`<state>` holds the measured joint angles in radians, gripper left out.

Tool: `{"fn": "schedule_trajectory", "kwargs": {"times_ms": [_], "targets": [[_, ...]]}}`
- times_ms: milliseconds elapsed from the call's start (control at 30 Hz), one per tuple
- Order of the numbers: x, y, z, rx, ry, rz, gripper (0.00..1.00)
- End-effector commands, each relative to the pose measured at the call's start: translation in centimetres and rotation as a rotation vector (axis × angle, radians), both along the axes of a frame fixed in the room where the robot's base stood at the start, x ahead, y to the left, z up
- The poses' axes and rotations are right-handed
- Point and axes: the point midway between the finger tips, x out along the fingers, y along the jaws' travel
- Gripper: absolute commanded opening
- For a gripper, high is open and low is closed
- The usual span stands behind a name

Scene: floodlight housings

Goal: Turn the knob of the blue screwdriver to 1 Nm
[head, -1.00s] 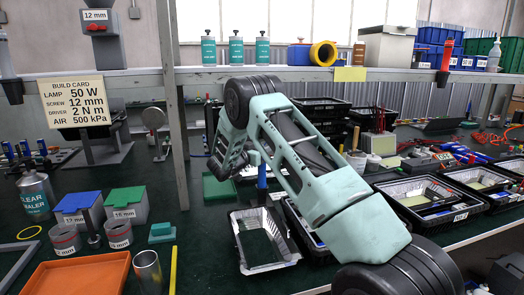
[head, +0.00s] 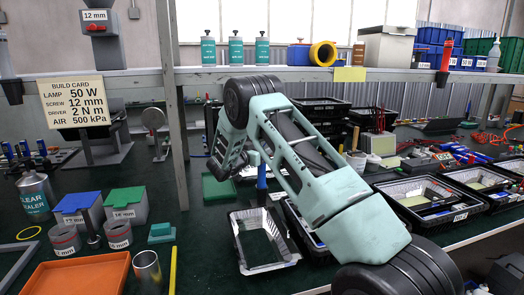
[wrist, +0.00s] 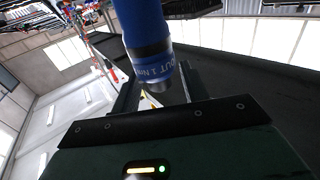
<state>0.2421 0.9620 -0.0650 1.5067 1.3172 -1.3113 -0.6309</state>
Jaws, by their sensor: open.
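The blue screwdriver (wrist: 142,28) fills the upper middle of the wrist view, with a dark band, a blue collar with lettering that seems to read "OUT 1 N", and a grey end. My gripper (wrist: 156,84) is open there, its fingers either side of the collar end. I cannot tell whether either finger touches it. In the head view my gripper (head: 221,163) shows only partly, beyond my arm's wrist. A blue upright shape (head: 262,184) stands beside it, partly hidden by my arm; I cannot tell if it is the same screwdriver.
A build card (head: 85,103) reads driver 2 N m. Black bins (head: 432,212) crowd the right. A shelf (head: 290,74) crosses behind. An orange tray (head: 82,272) and cans stand front left.

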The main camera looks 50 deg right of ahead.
Motion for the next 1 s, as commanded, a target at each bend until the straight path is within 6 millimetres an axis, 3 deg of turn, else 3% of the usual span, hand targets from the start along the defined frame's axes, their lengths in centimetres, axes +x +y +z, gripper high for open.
{"fn": "schedule_trajectory", "kwargs": {"times_ms": [167, 700, 1000], "targets": [[-0.1, 2.2, -0.2, 0.001, 0.0, 0.003, 0.44], [-1.0, 14.2, -0.1, 0.0, -0.001, 0.004, 0.44], [-1.3, 17.1, 0.0, -0.001, -0.001, 0.0, 0.44]]}}
